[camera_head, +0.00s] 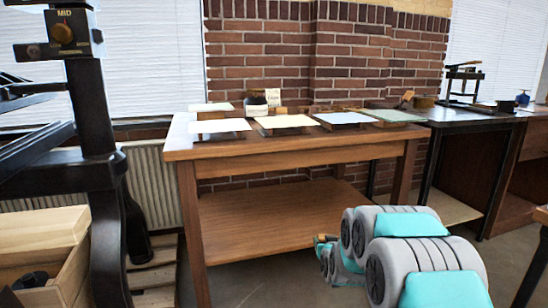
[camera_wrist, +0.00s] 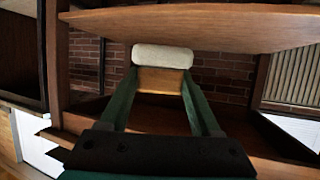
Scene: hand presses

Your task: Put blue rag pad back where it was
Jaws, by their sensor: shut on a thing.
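My gripper (camera_wrist: 160,72) is shut on a pad (camera_wrist: 162,56), a wooden block with a rounded off-white face at its far end in the wrist view. No blue shows on the held pad. The two green fingers clasp its wooden sides.
A black press (camera_head: 95,160) and wooden crate (camera_head: 50,250) stand at left. Another hand press (camera_head: 463,82) stands on the right desk.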

